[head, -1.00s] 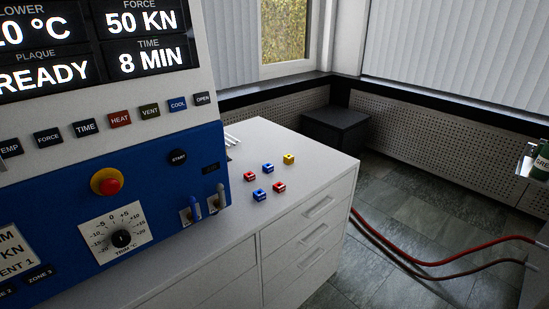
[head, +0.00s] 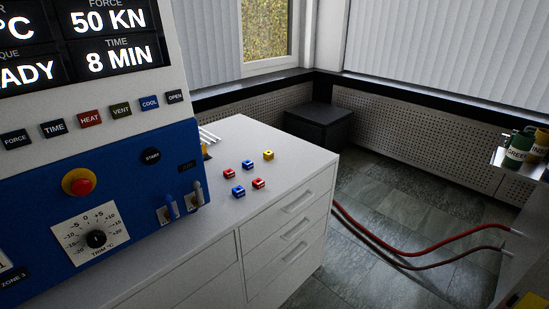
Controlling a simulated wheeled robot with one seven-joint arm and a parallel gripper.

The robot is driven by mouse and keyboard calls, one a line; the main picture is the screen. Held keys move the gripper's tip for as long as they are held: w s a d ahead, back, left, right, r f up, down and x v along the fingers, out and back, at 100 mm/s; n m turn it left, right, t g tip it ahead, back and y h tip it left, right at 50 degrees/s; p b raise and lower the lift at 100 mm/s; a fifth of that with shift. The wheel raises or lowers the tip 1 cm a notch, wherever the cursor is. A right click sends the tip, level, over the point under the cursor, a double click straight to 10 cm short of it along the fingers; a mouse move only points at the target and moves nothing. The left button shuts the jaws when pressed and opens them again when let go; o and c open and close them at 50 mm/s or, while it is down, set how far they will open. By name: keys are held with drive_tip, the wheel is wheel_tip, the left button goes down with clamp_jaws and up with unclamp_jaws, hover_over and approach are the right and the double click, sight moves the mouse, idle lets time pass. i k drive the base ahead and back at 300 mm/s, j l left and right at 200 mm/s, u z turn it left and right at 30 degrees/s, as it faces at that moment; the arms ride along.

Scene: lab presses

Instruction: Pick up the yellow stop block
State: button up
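The yellow stop block (head: 268,154) is a small cube on the white cabinet top, towards its far right side. It stands apart from the other blocks, the farthest right of the group. A red block (head: 229,174) and a blue block (head: 247,165) lie to its left. Another blue block (head: 238,191) and another red block (head: 258,184) lie nearer. My gripper is not in view.
The blue and white press panel (head: 100,190) stands at the left, beside the white cabinet (head: 290,160). Red hoses (head: 400,250) run across the floor to the right. A dark box (head: 318,125) stands behind. Green and yellow containers (head: 520,148) stand at the right edge.

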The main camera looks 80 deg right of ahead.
sight(269, 156)
drive_tip(key=k+l+u, duration=0.1)
drive_tip(key=k+l, duration=0.2)
drive_tip(key=l, duration=0.15)
drive_tip(key=k+l+u, duration=0.1)
drive_tip(key=k+l, duration=0.25)
drive_tip(key=k+l+u, duration=0.1)
drive_tip(key=l, duration=0.35)
drive_tip(key=k+l+u, duration=0.1)
drive_tip(key=l, duration=0.35)
drive_tip(key=k+l, duration=0.3)
drive_tip(key=l, duration=0.15)
drive_tip(key=k+l+u, duration=0.15)
drive_tip(key=l, duration=0.3)
drive_tip(key=k+l+u, duration=0.1)
drive_tip(key=k+l, duration=0.15)
drive_tip(key=l, duration=0.15)
drive_tip(key=k+l+u, duration=0.1)
drive_tip(key=l, duration=0.3)
drive_tip(key=k+l+u, duration=0.1)
drive_tip(key=k+l, duration=0.25)
